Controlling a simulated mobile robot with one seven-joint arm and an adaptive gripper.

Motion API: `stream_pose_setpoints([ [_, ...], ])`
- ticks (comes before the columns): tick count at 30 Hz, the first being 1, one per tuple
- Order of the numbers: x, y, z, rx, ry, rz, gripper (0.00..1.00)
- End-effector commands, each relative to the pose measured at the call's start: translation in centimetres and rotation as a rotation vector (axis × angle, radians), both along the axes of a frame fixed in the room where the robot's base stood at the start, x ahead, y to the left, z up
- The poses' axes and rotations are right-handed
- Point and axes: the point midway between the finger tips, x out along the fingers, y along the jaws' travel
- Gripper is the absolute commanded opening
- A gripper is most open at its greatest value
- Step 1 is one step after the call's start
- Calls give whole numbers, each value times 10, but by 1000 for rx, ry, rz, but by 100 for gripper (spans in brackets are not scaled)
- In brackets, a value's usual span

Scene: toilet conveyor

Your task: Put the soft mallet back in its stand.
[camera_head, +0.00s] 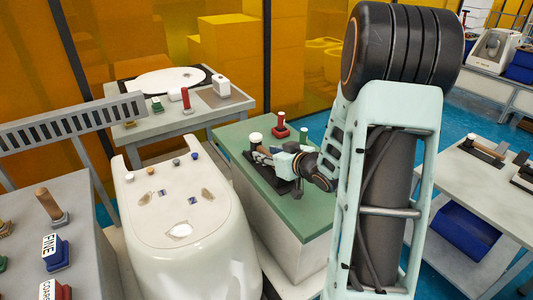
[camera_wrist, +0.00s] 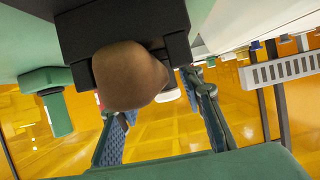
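The soft mallet (camera_head: 256,137) has a white head and a brown wooden handle, and lies on the green bench. In the wrist view its rounded handle end (camera_wrist: 130,76) faces the camera, and part of the pale head shows behind. A black stand (camera_head: 268,178) sits on the bench. In the wrist view the stand's block (camera_wrist: 112,26) borders the handle, which appears to lie at its notch. My gripper (camera_head: 270,153) is at the handle. Its two fingers (camera_wrist: 160,95) reach to either side, beyond the handle end. The handle hides the left fingertip, so contact is unclear.
A red tool (camera_head: 281,127) and a dark green piece (camera_head: 303,134) stand behind on the bench. A white toilet body (camera_head: 175,220) is close on the left. A grey table (camera_head: 80,230) with labelled blocks stands farther left. The bench's front area is clear.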

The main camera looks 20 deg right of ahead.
Motion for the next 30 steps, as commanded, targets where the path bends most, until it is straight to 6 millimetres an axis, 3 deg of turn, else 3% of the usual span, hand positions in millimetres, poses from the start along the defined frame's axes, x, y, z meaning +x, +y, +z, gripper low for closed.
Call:
stream_pose_setpoints([
  [16, -87, -19, 40, -2, -4, -3, 35],
  [21, -99, -21, 45, -1, -5, -1, 35],
  [30, -102, -21, 46, 0, -4, -1, 35],
])
